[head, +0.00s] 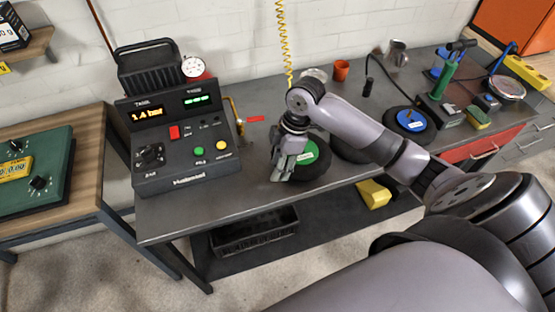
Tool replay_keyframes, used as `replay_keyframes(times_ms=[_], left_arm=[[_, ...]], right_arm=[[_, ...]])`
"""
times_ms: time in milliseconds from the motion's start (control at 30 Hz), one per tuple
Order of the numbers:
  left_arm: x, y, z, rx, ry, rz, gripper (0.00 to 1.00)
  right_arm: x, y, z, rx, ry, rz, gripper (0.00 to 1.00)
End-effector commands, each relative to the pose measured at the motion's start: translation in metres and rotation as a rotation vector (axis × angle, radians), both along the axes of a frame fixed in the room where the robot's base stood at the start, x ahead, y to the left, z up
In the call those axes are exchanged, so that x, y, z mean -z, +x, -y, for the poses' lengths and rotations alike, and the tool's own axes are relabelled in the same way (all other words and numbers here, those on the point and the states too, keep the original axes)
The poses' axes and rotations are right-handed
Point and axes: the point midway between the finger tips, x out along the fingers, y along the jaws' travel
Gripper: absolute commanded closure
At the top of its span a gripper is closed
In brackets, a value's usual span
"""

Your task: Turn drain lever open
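A red lever (255,119) sticks out to the right from a brass valve (238,125) on the right side of the dark control unit (180,178). The lever looks roughly level. My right gripper (277,176) points down over the bench, a little below and right of the lever and apart from it. It is in front of a black disc with a green centre (307,155) and hides part of it. Its fingers are seen from the side, so I cannot tell whether they are open or shut. My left gripper is not in view.
The grey bench (205,212) is clear between the control unit and the disc. A yellow coiled hose (284,45) hangs behind. An orange cup (341,70), another disc (410,120) and a green-handled tool (443,78) stand to the right. A black crate (255,235) sits below.

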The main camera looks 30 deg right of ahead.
Motion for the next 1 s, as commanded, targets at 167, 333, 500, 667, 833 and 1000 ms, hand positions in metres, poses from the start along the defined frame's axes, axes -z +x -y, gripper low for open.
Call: replay_keyframes(times_ms=[167, 333, 500, 667, 833, 1000], left_arm=[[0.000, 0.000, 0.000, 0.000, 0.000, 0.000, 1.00], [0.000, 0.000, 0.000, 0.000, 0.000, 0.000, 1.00], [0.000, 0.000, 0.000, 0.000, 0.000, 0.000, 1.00], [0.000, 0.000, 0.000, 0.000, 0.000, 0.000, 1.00], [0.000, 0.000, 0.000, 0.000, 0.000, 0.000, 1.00], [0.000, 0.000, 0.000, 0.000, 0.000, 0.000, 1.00]], right_arm=[[0.022, -0.021, -0.025, 0.054, 0.001, 0.002, 0.64], [0.039, -0.042, -0.046, 0.131, 0.005, 0.012, 0.64], [0.052, -0.067, -0.066, 0.239, 0.012, 0.024, 0.64], [0.059, -0.089, -0.079, 0.363, 0.022, 0.038, 0.64], [0.062, -0.105, -0.083, 0.470, 0.024, 0.050, 0.64], [0.063, -0.112, -0.084, 0.522, 0.025, 0.055, 0.64]])
